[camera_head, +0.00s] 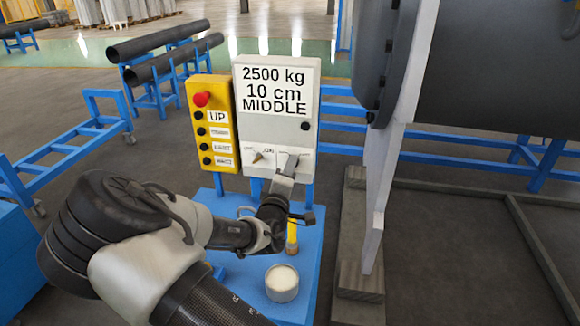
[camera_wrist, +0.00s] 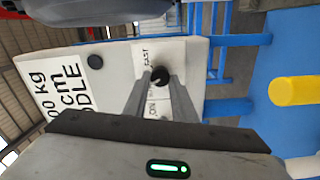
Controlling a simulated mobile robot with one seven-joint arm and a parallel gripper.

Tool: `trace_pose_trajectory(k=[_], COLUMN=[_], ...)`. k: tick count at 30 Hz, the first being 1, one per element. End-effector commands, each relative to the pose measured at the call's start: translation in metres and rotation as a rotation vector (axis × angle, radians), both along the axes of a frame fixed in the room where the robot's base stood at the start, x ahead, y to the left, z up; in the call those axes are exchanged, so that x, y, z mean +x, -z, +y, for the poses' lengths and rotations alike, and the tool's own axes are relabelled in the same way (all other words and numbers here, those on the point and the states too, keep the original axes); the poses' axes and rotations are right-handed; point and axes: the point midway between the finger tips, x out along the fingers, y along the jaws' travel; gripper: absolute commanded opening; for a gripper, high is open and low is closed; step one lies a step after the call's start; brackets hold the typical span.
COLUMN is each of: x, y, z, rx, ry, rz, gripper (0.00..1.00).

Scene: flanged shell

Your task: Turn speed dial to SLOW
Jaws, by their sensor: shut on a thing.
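The speed dial (camera_wrist: 160,75) is a small black knob on a white label strip, seen in the wrist view. The word FAST is printed beside it; other lettering is partly covered by my fingers. My gripper (camera_wrist: 158,82) is shut on the dial, one finger on each side. In the head view my gripper (camera_head: 288,166) reaches the lower right of the white control box (camera_head: 277,115) and hides the dial there. I cannot read which way the dial points.
Another knob (camera_head: 258,157) sits left of the dial. A yellow button box (camera_head: 212,140) with a red button stands at left. A white cup (camera_head: 282,283) and a yellow-handled thing (camera_head: 292,236) are on the blue stand. A large flanged shell (camera_head: 470,75) is at right.

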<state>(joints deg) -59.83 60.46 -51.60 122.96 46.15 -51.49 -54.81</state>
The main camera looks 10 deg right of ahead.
Motion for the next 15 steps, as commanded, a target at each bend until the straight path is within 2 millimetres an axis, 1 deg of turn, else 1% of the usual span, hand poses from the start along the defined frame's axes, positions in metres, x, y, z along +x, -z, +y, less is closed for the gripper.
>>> trace_pose_trajectory(k=[6, 15], x=[-0.0003, -0.0002], y=[0.0003, 0.0010], z=[0.0002, 0.0004], rx=[-0.117, -0.193], ry=[0.000, 0.000], rz=[0.050, 0.081], gripper=[0.02, 0.02])
